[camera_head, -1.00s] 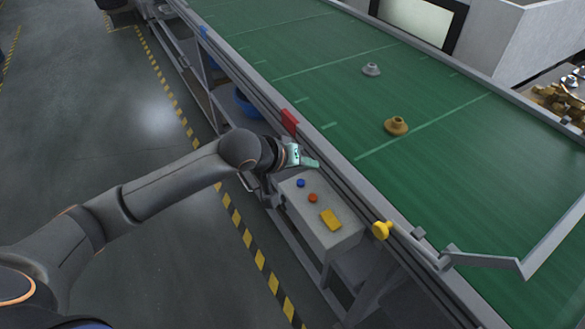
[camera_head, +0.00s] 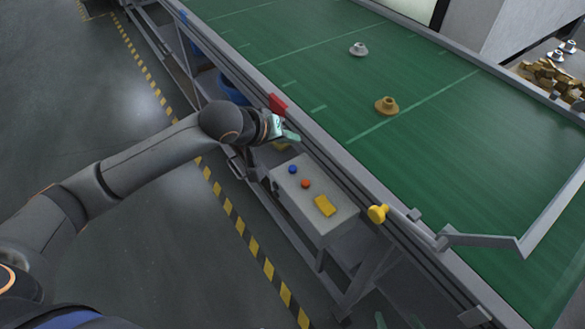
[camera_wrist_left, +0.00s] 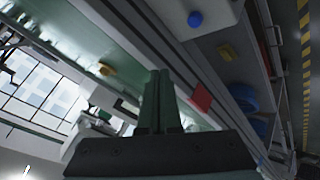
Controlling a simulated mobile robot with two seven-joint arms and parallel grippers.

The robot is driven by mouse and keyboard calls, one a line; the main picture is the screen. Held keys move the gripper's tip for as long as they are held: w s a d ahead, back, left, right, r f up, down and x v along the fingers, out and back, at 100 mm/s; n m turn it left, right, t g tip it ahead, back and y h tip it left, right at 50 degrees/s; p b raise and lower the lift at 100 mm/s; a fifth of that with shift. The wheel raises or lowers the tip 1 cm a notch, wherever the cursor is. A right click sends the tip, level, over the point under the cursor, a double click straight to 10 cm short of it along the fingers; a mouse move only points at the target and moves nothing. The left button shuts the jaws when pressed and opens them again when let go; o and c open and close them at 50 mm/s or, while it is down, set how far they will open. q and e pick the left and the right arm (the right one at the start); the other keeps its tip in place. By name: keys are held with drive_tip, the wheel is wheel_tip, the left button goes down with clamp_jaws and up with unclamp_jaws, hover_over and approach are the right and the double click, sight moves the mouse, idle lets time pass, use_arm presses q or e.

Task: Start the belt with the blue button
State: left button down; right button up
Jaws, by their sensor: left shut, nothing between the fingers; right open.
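The blue button (camera_head: 292,169) is on top of a grey control box (camera_head: 335,217) beside the belt, with an orange-red button (camera_head: 305,184) and a yellow part (camera_head: 325,206) on the same box. The green belt (camera_head: 430,120) runs along the right. My left gripper (camera_head: 290,137) is shut and empty, beyond the box's far end and apart from the blue button. In the left wrist view its fingers (camera_wrist_left: 158,98) are together, and the blue button (camera_wrist_left: 195,19) is at the top. A small teal tip, seemingly my right gripper (camera_head: 380,320), shows at the bottom edge, mostly cut off.
A red block (camera_head: 277,104) and a yellow knob (camera_head: 377,214) are on the belt's near rail. A brass part (camera_head: 386,105) and a grey part (camera_head: 358,49) sit on the belt. A bent grey bar (camera_head: 490,240) crosses its near end. Blue bins (camera_head: 233,88) stand underneath.

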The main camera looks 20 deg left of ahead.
use_arm(q)
drive_tip(key=b, duration=0.6)
hover_over(293, 169)
drive_tip(key=f, duration=0.5)
drive_tip(key=shift+s+a+f, duration=0.1)
drive_tip(key=shift+s+a, duration=0.2)
drive_tip(key=shift+s, duration=0.1)
drive_tip(key=shift+f, duration=1.15)
drive_tip(key=shift+f, duration=0.15)
drive_tip(key=shift+f, duration=0.25)
